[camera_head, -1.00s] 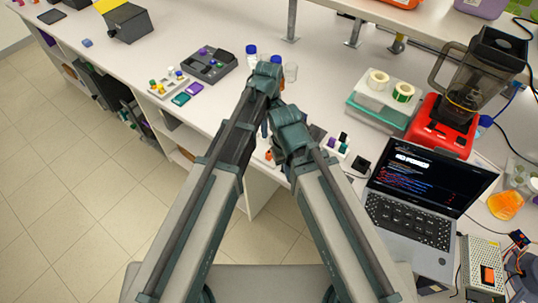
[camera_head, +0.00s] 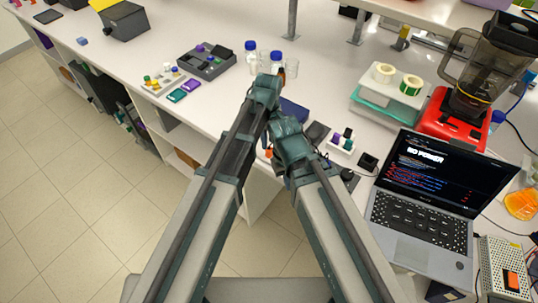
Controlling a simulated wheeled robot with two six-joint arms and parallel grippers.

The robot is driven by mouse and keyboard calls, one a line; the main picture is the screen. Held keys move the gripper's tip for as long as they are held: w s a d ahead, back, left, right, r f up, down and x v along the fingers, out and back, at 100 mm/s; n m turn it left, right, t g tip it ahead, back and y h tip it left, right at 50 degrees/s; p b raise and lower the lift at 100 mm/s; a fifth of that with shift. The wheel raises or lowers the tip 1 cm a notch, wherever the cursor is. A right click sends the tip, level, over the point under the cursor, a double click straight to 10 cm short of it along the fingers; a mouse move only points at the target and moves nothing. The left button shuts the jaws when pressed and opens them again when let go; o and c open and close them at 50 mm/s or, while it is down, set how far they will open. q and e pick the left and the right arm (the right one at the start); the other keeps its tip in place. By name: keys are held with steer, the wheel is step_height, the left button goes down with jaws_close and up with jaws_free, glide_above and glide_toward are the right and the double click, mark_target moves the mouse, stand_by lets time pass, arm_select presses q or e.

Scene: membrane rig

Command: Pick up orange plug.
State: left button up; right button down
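A small orange piece (camera_head: 268,153) shows between my two forearms, near the bench's front edge. It may be the orange plug, but most of it is hidden by my arms. My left arm reaches up the middle, and its gripper (camera_head: 281,76) is mostly hidden behind its own wrist. Only a small dark brownish part shows there, close to the blue-capped bottles, and I cannot tell whether its fingers are open or shut. My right arm ends just right of the left one. Its gripper is hidden behind its links.
Blue-capped bottles (camera_head: 250,53) stand beyond the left wrist. A dark blue item (camera_head: 292,111) lies right of it. A small white rack (camera_head: 341,147), a laptop (camera_head: 428,195) and a red-based blender (camera_head: 455,122) stand to the right. A grey device (camera_head: 207,62) is at the left.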

mark_target(269, 151)
arm_select(q)
steer(key=shift+f, duration=0.1)
step_height(269, 151, down, 5)
steer(key=b, duration=0.5)
steer(key=shift+w, duration=0.1)
jaws_close()
